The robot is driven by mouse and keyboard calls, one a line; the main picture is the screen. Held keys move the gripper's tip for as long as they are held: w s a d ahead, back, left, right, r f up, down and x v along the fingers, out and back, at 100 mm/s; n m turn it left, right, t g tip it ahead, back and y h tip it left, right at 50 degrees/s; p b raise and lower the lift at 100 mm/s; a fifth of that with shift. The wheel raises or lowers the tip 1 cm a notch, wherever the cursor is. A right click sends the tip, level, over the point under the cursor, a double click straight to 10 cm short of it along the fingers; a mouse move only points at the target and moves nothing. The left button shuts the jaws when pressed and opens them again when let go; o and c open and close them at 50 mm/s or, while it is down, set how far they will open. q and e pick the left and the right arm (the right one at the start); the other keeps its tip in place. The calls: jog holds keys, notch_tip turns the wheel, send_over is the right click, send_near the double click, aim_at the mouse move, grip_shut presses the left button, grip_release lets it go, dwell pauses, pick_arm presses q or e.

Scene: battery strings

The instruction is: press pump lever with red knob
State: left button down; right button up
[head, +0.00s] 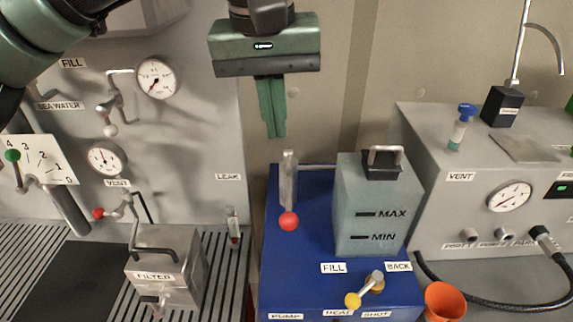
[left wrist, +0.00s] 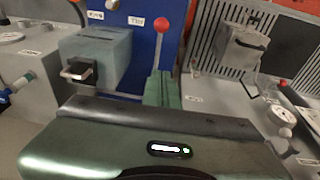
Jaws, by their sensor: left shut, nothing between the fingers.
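The pump lever (head: 289,180) is a grey metal bar that ends in a red knob (head: 289,221). It stands at the back left of the blue pump box (head: 283,258). In the left wrist view the red knob (left wrist: 162,24) shows beyond my fingers, with the thin lever running down from it. My left gripper (head: 276,134) is shut and empty, fingers pointing down. In the head view its fingertips appear above the lever's top end; a gap shows between them. The shut fingers also show in the left wrist view (left wrist: 166,76). My right gripper is not in view.
A grey tank (head: 375,225) marked MAX and MIN stands on the blue box, right of the lever. A yellow-knobbed valve (head: 354,299) is at its front. An orange cup (head: 444,302) is to the right. A filter box (head: 165,280) and another red knob (head: 98,213) are left.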

pick_arm(q)
jog(key=p, duration=0.2)
send_over(288, 203)
jog(key=a, duration=0.1)
jog(key=s+x, duration=0.1)
jog(key=x, duration=0.6)
jog(key=f, duration=0.1)
jog(key=f+p, duration=0.1)
jog(key=f, duration=0.1)
jog(key=f+p, duration=0.1)
jog(key=f, duration=0.1)
jog(key=shift+s+f, duration=0.15)
jog(key=shift+s, duration=0.2)
jog(key=shift+s+d+f+p, duration=0.1)
jog(key=shift+s+f+p, duration=0.05)
jog(key=shift+f+p, duration=0.3)
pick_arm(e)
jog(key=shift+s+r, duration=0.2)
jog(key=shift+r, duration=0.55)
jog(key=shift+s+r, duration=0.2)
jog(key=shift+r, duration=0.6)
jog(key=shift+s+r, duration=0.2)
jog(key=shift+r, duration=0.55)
pick_arm(q)
jog(key=shift+f, duration=0.1)
